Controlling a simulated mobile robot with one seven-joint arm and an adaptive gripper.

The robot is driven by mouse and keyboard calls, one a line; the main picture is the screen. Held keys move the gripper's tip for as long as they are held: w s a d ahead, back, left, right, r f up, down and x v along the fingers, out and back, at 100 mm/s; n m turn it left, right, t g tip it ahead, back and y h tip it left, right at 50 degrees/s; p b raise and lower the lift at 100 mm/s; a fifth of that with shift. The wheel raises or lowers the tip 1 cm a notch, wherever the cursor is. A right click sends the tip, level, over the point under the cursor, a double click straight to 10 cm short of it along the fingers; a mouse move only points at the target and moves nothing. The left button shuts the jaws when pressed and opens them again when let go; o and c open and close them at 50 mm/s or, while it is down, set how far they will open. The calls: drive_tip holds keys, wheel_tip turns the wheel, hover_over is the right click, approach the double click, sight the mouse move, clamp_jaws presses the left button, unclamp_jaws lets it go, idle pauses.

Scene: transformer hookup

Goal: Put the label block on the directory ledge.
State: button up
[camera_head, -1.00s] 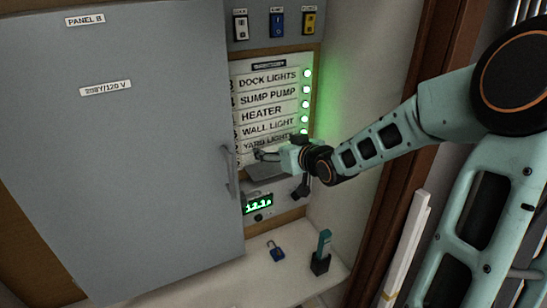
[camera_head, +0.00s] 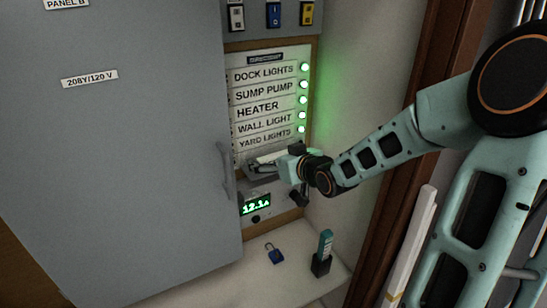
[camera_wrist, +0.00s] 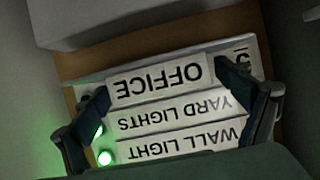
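The label block (camera_wrist: 160,82) is a white bar reading OFFICE, upside down in the wrist view. It spans the gap between the two fingers of my gripper (camera_wrist: 163,82), whose tips meet its ends. In the head view my gripper (camera_head: 272,164) is at the lower end of the directory (camera_head: 246,104), just under the YARD LIGHTS row, with the white block (camera_head: 268,157) at its fingers. The block is in front of the bottom row, where a number 5 (camera_wrist: 242,62) shows beside it. The fingers hide most of the ledge, and I cannot tell whether the block touches it.
The grey cabinet door (camera_head: 130,150) with its handle (camera_head: 226,170) stands close left of my gripper. A green display (camera_head: 255,205) is below. A blue padlock (camera_head: 274,253) and a teal item in a dark holder (camera_head: 322,254) stand on the shelf (camera_head: 225,280). Lit green lamps (camera_head: 303,98) line the directory's right.

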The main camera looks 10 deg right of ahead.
drive_tip(key=shift+r, duration=0.35)
drive_tip(key=p+v, duration=0.5)
drive_tip(key=v, duration=0.6)
drive_tip(key=shift+s, duration=0.4)
drive_tip(key=shift+d, duration=0.2)
